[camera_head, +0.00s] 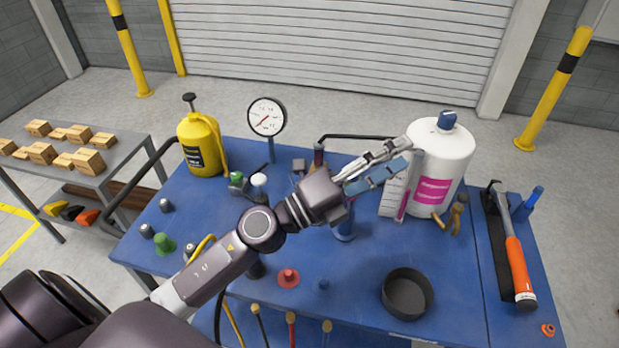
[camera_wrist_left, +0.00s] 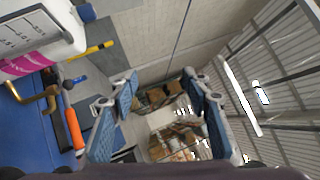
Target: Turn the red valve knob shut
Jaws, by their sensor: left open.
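A red knob (camera_head: 288,278) sits on the blue table near its front edge, left of a dark round bowl. My left gripper (camera_head: 398,158) is open and empty. It is raised over the back right of the table, up and to the right of the red knob and apart from it, with its fingers toward the white jug. In the left wrist view the two blue-padded fingers (camera_wrist_left: 160,80) are spread with nothing between them. I cannot make out the red knob in that view. My right gripper is not in view.
A white jug (camera_head: 440,160) with a blue cap stands beside the fingers, with a brass tap (camera_head: 455,218) near its base. A dark bowl (camera_head: 407,293), hammer (camera_head: 513,255), yellow sprayer (camera_head: 200,145) and gauge (camera_head: 267,117) also occupy the blue table (camera_head: 350,270).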

